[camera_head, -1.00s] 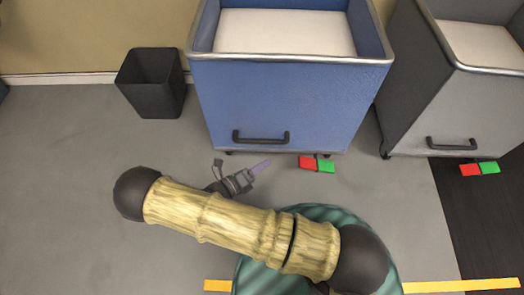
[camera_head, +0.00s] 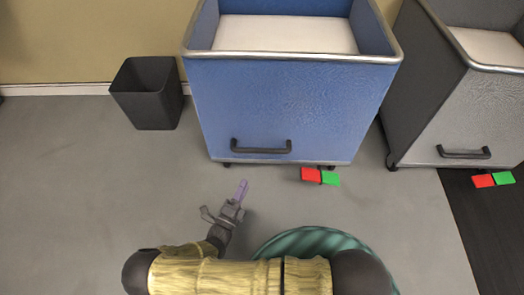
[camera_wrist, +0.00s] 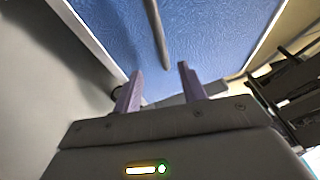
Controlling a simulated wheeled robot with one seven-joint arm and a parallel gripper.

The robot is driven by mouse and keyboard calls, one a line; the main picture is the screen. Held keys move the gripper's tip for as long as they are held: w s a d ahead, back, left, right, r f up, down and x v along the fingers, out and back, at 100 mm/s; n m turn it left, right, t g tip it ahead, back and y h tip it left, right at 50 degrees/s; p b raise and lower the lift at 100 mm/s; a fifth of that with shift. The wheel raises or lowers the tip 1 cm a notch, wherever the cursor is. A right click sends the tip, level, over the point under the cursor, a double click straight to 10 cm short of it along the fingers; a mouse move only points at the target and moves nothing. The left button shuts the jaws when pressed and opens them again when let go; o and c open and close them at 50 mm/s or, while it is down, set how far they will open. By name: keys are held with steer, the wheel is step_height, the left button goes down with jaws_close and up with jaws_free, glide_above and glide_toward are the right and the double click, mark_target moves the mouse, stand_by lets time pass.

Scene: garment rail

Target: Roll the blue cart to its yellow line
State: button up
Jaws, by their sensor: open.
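The blue cart (camera_head: 300,100) stands near the wall, its front panel facing me. A dark bar handle (camera_head: 261,148) is low on its front, left of centre. A red pedal (camera_head: 311,174) and a green pedal (camera_head: 330,178) sit at its base. My gripper (camera_head: 242,188) is below the handle in the head view, pointing towards the cart and apart from the handle. In the wrist view my gripper (camera_wrist: 158,82) has its two purple fingers spread and nothing between them; the handle (camera_wrist: 158,32) crosses the blue panel (camera_wrist: 205,30) ahead. The yellow line is not in view.
A grey cart (camera_head: 455,115) with its own handle and red and green pedals stands close on the right, beside a dark floor strip (camera_head: 490,230). A black bin (camera_head: 147,95) stands to the left by the wall. The grey floor (camera_head: 70,190) at left is clear.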

mark_target(262, 150)
steer(key=b+x, duration=0.5)
steer(key=x, duration=1.1)
steer(key=shift+b, duration=0.4)
jaws_close()
